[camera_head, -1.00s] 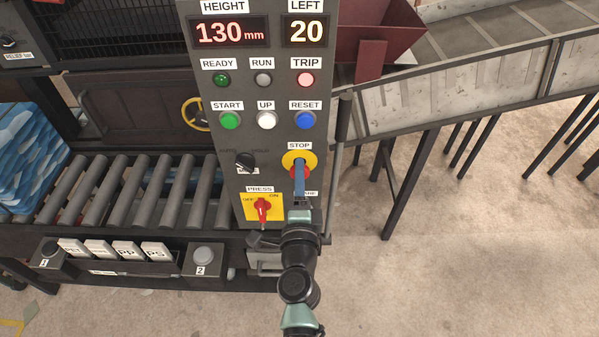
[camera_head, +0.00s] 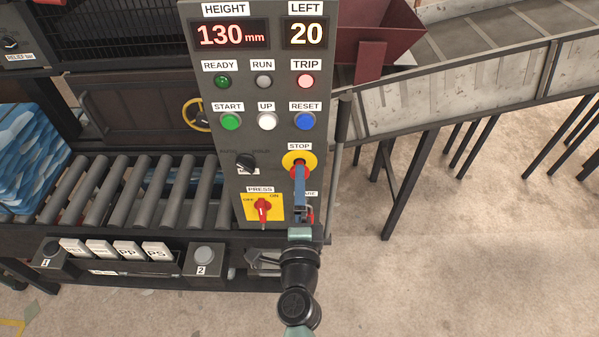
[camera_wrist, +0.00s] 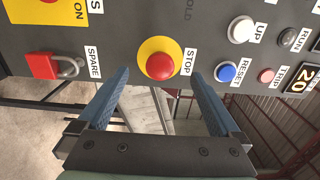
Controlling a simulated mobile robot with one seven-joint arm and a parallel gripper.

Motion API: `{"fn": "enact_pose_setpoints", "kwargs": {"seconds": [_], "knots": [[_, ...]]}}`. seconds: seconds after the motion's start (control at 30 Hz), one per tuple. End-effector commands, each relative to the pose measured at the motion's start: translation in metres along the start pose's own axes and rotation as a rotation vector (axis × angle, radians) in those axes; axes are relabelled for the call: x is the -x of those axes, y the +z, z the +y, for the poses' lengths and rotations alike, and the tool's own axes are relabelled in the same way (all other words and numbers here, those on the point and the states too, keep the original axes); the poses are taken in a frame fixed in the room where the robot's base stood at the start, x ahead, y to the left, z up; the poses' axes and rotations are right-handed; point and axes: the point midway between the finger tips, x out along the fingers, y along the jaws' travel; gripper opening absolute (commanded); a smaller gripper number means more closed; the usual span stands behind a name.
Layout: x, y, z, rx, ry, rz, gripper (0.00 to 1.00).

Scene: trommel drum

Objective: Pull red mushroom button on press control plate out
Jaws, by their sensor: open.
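The red mushroom button (camera_wrist: 163,65) sits on a round yellow backing (camera_wrist: 150,47) beside the STOP label on the grey control plate (camera_wrist: 205,40). In the head view the red mushroom button (camera_head: 298,167) is partly hidden behind my gripper's blue finger. My gripper (camera_wrist: 160,100) is open, with a blue finger on each side of the button's line and nothing between them. In the wrist view the fingertips are apart from the button. My gripper (camera_head: 300,170) reaches up toward the plate from below in the head view.
The blue RESET button (camera_head: 305,120) is above STOP, with the lit TRIP lamp (camera_head: 306,79) over it. The red PRESS switch (camera_head: 262,208) is at lower left. A red padlock (camera_wrist: 45,66) hangs by SPARE.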

Motion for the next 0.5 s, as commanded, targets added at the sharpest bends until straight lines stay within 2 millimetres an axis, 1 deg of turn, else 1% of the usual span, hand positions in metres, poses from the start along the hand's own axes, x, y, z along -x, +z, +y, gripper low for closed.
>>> {"fn": "enact_pose_setpoints", "kwargs": {"seconds": [0.03, 0.3, 0.5], "knots": [[0.006, 0.000, 0.001, 0.001, 0.001, 0.000, 1.00], [0.033, 0.000, 0.001, 0.001, 0.001, -0.001, 1.00], [0.048, 0.000, 0.001, -0.001, 0.001, -0.001, 1.00]]}}
